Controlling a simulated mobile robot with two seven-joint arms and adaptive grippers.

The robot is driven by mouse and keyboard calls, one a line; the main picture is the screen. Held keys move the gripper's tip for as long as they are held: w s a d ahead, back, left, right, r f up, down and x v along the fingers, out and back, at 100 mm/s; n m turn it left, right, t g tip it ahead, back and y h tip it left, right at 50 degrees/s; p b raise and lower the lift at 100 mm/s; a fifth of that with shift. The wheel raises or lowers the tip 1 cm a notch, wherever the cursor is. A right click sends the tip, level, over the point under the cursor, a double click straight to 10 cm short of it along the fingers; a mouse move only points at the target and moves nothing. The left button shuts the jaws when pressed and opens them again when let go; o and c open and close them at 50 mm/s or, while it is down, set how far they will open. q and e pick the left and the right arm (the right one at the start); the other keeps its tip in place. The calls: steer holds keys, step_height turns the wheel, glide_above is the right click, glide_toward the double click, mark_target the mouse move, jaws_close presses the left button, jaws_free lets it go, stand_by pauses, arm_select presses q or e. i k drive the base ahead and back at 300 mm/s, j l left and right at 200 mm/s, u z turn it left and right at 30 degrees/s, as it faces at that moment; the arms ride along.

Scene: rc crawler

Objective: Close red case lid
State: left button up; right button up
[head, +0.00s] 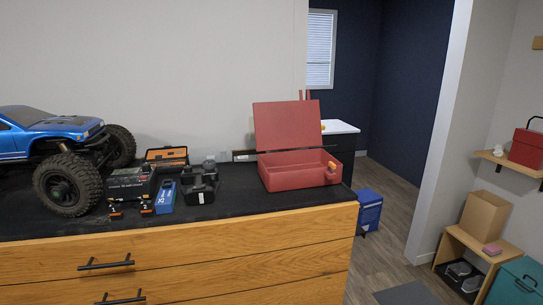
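The red case (302,180) stands at the right end of the black-topped wooden dresser. Its lid (287,125) is raised, standing roughly upright at the back of the case. A small orange and yellow item (331,167) shows at the case's right front; I cannot tell whether it is a latch or something separate. The inside of the case is mostly hidden by its front wall. Neither of my grippers shows in the head view.
A blue RC crawler (62,150) stands at the left of the dresser top (235,202). Black boxes (200,184), a blue pack (166,196) and small tools lie between it and the case. A blue box (369,210) stands on the floor beyond the dresser; open floor is at right.

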mark_target(290, 124)
steer(key=u, duration=1.15)
steer(key=l+u, duration=0.2)
steer(key=u, duration=0.15)
steer(key=l+u, duration=0.2)
steer(key=u, duration=0.15)
steer(key=l+u, duration=0.15)
steer(key=u, duration=0.15)
steer(key=k+l+u, duration=0.25)
steer(key=l+u, duration=0.25)
steer(key=k+l+u, duration=0.35)
steer(key=l+u, duration=0.15)
steer(key=k+l+u, duration=0.3)
steer(key=u, duration=0.2)
steer(key=k+u, duration=1)
steer(key=k+l+u, duration=0.25)
steer(key=k, duration=0.65)
steer(key=k+l+z, duration=0.15)
steer(key=k+z, duration=0.3)
steer(key=k+l+z, duration=0.2)
steer(key=z, duration=0.2)
